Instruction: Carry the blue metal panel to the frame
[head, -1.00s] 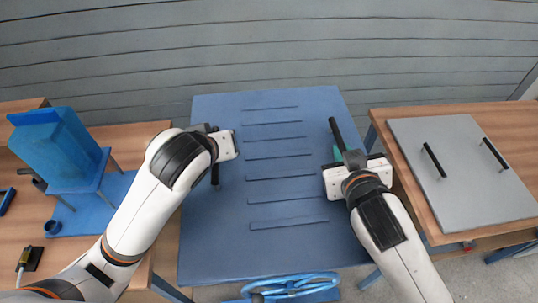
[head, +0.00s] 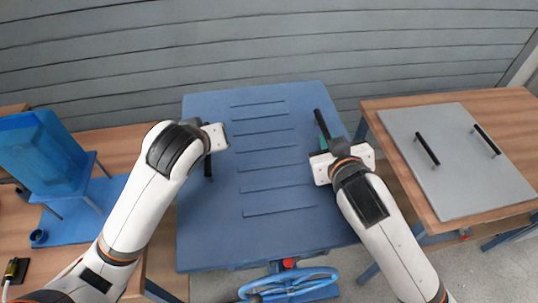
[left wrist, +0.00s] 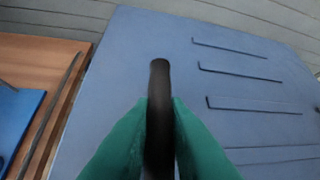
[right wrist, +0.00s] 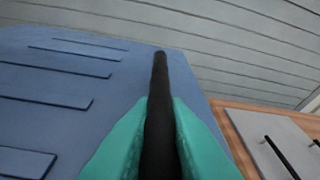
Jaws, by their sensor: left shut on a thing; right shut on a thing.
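The blue metal panel (head: 222,225), a broad flat sheet with several raised ribs, fills the middle of the head view. It has an upright black handle near each side. My left gripper (left wrist: 160,112) is shut on the left handle (left wrist: 159,75), its green fingers pressing both sides. My right gripper (right wrist: 160,112) is shut on the right handle (right wrist: 160,70) in the same way. The panel also shows in the left wrist view (left wrist: 115,60) and the right wrist view (right wrist: 120,100). I cannot make out the frame in any view.
A wooden table (head: 400,112) with a grey two-handled panel (head: 465,185) stands at the right. At the left, another wooden table (head: 130,140) holds a blue box-like unit (head: 40,155). A blue handwheel (head: 325,274) lies below the panel's near edge. A slatted grey wall (head: 250,40) is behind.

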